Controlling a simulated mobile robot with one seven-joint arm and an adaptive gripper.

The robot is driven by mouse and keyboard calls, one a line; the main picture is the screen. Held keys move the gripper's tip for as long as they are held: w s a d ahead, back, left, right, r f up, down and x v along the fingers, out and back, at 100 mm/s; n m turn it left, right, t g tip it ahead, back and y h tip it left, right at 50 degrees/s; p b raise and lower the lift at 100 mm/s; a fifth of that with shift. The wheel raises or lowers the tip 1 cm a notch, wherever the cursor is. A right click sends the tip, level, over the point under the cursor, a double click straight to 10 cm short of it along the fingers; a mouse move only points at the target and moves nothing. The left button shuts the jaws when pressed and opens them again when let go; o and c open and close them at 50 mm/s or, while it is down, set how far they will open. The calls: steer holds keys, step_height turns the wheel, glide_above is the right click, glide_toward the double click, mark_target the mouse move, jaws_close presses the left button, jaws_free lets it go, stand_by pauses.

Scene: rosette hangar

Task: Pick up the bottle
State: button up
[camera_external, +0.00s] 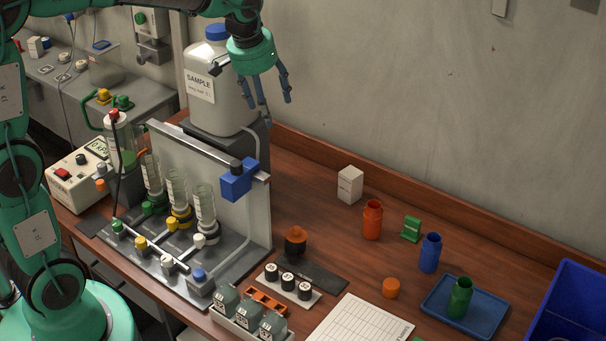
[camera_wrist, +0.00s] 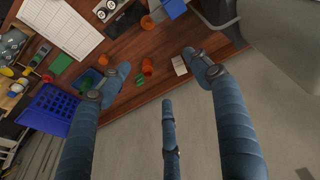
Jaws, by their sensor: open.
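Several small bottles stand on the wooden table: an orange bottle (camera_external: 372,220), a blue bottle (camera_external: 430,253) and a green bottle (camera_external: 460,298). The green one stands on a blue tray (camera_external: 437,305). A large white bottle (camera_external: 214,95) with a blue cap and a SAMPLE label stands on a raised support at the back. I cannot tell which bottle is meant. My gripper (camera_external: 268,100) hangs high, to the right of the large bottle, fingers spread and empty. The orange bottle also shows between my fingers in the wrist view (camera_wrist: 147,66); a finger probably hides the blue one.
A rack (camera_external: 200,245) of glass tubes and valves fills the left of the table. A white box (camera_external: 350,184), green block (camera_external: 411,229) and orange cap (camera_external: 391,288) stand near the small bottles. A blue crate (camera_external: 575,310) is at the right. The wall rises behind.

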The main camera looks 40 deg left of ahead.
steer(key=w+d+f+p, duration=0.1)
steer(key=w+d+f, duration=0.3)
steer(key=w, duration=0.3)
steer(key=n+g+p, duration=0.2)
steer(key=g+p, duration=0.1)
steer(key=p, duration=0.1)
glide_above(372, 222)
steer(key=w+a, duration=0.1)
steer(key=w, duration=0.1)
step_height(372, 222, down, 26)
steer(key=shift+w+f, duration=0.1)
steer(key=shift+w, duration=0.1)
steer(key=shift+f, duration=0.2)
steer(key=shift+f, duration=4.15)
steer(key=shift+a+f, duration=0.1)
steer(key=shift+f, duration=2.5)
